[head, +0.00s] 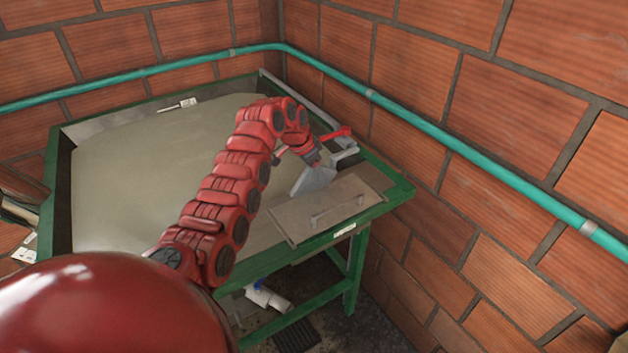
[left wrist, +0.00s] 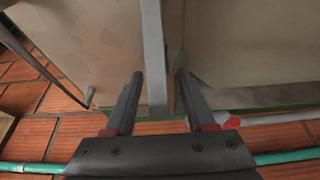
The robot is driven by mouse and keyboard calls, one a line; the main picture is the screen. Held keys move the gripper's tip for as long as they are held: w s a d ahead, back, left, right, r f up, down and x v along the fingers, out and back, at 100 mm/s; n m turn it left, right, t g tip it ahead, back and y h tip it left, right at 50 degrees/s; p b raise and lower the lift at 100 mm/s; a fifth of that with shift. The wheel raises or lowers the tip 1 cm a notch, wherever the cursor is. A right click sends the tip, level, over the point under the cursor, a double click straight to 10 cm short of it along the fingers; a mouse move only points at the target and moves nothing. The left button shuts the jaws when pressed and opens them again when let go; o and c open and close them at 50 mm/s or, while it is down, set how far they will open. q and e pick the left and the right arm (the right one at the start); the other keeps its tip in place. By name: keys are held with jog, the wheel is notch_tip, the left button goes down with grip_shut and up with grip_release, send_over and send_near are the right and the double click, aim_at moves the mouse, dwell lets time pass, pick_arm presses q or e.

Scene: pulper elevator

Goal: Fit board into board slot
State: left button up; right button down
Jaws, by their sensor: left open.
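A light grey plate, which looks to be the board (head: 314,181), stands on edge near the table's right end. In the left wrist view its narrow edge (left wrist: 153,50) runs between my two fingers. My left gripper (head: 312,163) is just above it, and it is open in the wrist view (left wrist: 157,84), with a finger on each side of the edge. The slot itself is hard to make out, and I cannot tell how deep the plate sits. My right gripper is not in view.
A flat panel with a handle (head: 338,207) covers the front right corner of the green-framed basin (head: 403,190). Grey-green material (head: 130,170) fills the basin to the left. A red lever (head: 335,133) is behind the gripper. Brick walls with a green pipe (head: 450,142) close off the back and right.

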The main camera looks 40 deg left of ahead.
pick_arm(q)
grip_shut()
dwell(0.5)
